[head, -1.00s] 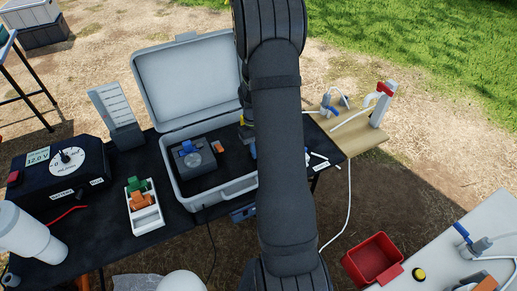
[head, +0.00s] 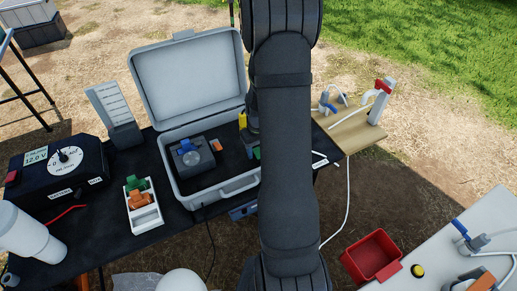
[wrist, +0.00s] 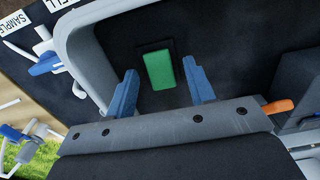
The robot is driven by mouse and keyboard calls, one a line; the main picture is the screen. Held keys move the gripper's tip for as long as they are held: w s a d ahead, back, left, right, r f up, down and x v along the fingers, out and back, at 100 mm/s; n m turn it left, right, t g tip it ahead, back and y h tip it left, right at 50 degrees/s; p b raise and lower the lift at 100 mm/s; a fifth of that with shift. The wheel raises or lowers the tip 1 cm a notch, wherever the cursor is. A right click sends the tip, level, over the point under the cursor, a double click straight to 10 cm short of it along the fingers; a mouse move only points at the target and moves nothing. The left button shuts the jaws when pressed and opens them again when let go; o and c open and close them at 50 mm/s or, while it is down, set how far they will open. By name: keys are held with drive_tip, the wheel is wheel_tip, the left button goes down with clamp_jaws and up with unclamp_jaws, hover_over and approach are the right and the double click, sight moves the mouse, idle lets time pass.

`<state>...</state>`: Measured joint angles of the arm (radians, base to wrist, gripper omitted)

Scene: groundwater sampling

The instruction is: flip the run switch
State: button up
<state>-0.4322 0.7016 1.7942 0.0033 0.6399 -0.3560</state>
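A green rectangular piece (wrist: 159,70), which looks like the run switch, sits in a black frame on the dark floor of the grey case in the wrist view. A sliver of green (head: 257,153) shows beside my arm in the head view. No label on it is readable. My gripper (wrist: 161,66) has its two blue fingers apart, one on each side of the green piece in the picture, with nothing between them touching. The height between fingertips and switch is hard to judge. In the head view my arm hides most of the gripper.
The open grey case (head: 180,135) holds a grey unit with a blue knob (head: 191,158) left of my arm. Its wall (wrist: 85,60) runs close beside the fingers. A black dial box (head: 60,168) and a white tray (head: 145,217) stand left on the black table.

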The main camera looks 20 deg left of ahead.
wheel_tip(320, 180, up, 17)
drive_tip(key=shift+r, duration=0.2)
idle(0.6)
idle(0.3)
wheel_tip(320, 180, down, 18)
drive_tip(key=shift+r, duration=0.25)
idle(0.4)
drive_tip(key=shift+r, duration=0.1)
